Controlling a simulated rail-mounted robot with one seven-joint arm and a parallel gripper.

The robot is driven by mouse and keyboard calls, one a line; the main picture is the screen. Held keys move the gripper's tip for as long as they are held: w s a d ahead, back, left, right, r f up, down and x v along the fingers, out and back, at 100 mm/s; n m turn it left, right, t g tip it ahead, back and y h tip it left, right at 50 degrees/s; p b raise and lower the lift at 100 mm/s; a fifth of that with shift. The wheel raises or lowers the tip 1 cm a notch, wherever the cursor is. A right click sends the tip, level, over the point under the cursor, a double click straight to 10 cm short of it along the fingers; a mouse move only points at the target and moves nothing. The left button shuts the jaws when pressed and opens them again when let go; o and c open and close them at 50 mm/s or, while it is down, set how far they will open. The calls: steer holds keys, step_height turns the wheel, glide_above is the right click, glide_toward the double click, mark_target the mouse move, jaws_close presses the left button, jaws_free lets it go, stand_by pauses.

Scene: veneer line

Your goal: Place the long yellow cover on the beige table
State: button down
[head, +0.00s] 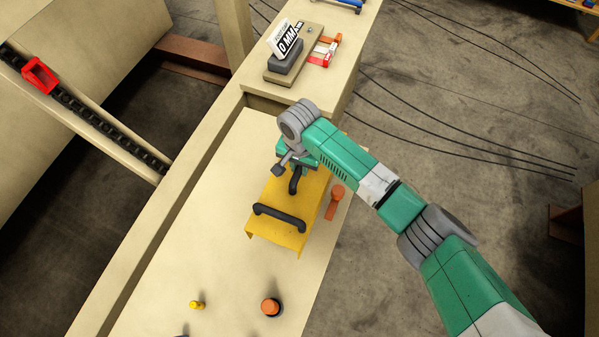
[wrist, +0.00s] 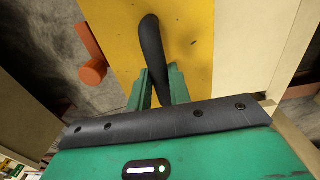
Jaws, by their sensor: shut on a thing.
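The long yellow cover (head: 314,197) has two black handles and bent-down end edges. It is over the beige table (head: 190,245), near the table's right edge; I cannot tell whether it touches the top. My gripper (head: 296,172) is at the cover's far handle, its fingers shut on that handle. In the wrist view, the green fingers (wrist: 160,86) sit on either side of the black handle (wrist: 151,45), with the yellow surface (wrist: 110,30) behind. The near handle (head: 279,216) is free. My arm hides part of the cover's far end.
An orange-handled object (head: 335,203) is just right of the cover. A small yellow piece (head: 197,305) and an orange-topped knob (head: 271,306) stand on the near tabletop. A grey block with a sign (head: 286,55) sits on the farther surface. The tabletop left of the cover is clear.

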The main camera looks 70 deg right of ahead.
step_height(320, 180, up, 5)
stand_by(0.3)
